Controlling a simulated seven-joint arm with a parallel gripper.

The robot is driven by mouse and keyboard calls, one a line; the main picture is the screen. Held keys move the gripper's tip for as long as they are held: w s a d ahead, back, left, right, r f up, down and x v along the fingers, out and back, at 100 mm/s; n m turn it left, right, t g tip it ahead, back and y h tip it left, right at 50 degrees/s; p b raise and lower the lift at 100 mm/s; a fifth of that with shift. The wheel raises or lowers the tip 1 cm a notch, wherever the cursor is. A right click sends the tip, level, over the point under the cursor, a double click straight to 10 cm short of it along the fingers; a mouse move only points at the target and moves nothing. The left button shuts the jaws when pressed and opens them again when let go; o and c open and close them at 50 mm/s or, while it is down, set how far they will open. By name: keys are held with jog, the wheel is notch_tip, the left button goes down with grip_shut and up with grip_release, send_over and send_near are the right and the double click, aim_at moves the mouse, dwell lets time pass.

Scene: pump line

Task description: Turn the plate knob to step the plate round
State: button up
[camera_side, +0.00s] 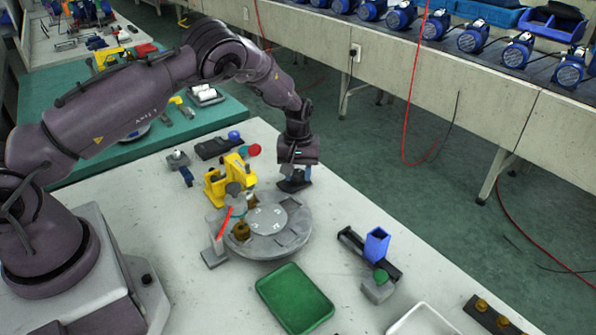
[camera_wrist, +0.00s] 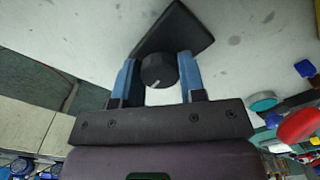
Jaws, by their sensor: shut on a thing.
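The plate knob (camera_wrist: 158,70) is a black round knob with a white pointer line, on a dark base (camera_wrist: 177,28). In the wrist view my gripper (camera_wrist: 158,75) has one blue finger on each side of the knob and is shut on it. In the side view my gripper (camera_side: 297,177) points down onto the dark base (camera_side: 291,186), and the knob is hidden between the fingers. The round grey plate (camera_side: 268,221) lies just left of and below the gripper, with a pale centre and darker patches round its rim.
A yellow press (camera_side: 217,186) stands at the plate's back left, with a red bar (camera_side: 224,222) beside the plate. A green tray (camera_side: 294,298) lies in front. A blue bin (camera_side: 376,245) and a green button box (camera_side: 379,285) stand to the right. The table between them is bare.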

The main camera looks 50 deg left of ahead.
aim_at(298, 172)
jog(key=n, duration=0.8)
jog(key=shift+n, duration=0.3)
jog(key=n, duration=0.4)
jog(key=shift+n, duration=1.9)
jog(key=o, duration=0.9)
notch_tip(298, 172, up, 13)
